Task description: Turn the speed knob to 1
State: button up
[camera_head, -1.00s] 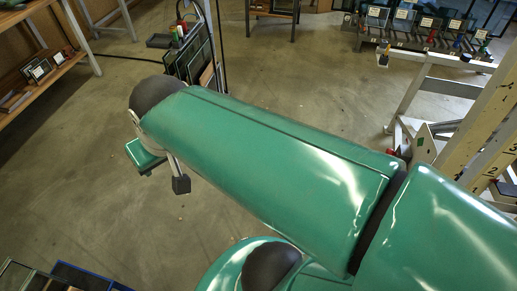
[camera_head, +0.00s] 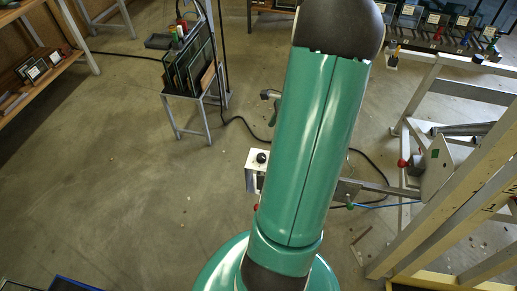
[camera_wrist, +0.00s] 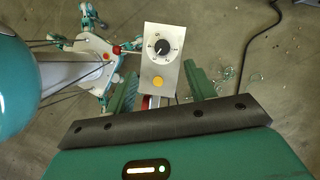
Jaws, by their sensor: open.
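The speed knob (camera_wrist: 162,47) is a small black knob on a round dial with marks around it, on a pale control panel (camera_wrist: 149,68). The marks are too small to read, so its setting cannot be told. A yellow button (camera_wrist: 158,82) sits below it. In the head view the knob (camera_head: 261,157) shows on top of the white box (camera_head: 252,170), just left of my arm. My gripper (camera_wrist: 158,70) is open and empty. In the wrist view its green fingers flank the panel's lower part; contact cannot be told. The head view does not show the gripper clearly.
A red ball-ended lever (camera_wrist: 116,49) lies left of the panel. A black cable (camera_wrist: 262,30) runs on the floor. In the head view, a glass rack (camera_head: 190,75) stands upper left and a pale frame (camera_head: 455,185) right.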

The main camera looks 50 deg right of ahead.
aim_at(262, 156)
jog(key=shift+m, duration=0.5)
jog(key=x, duration=0.9)
jog(key=d+x, duration=0.1)
jog(key=x, duration=0.4)
jog(key=shift+s+f, duration=0.3)
jog(key=shift+f, duration=0.3)
jog(key=c, duration=1)
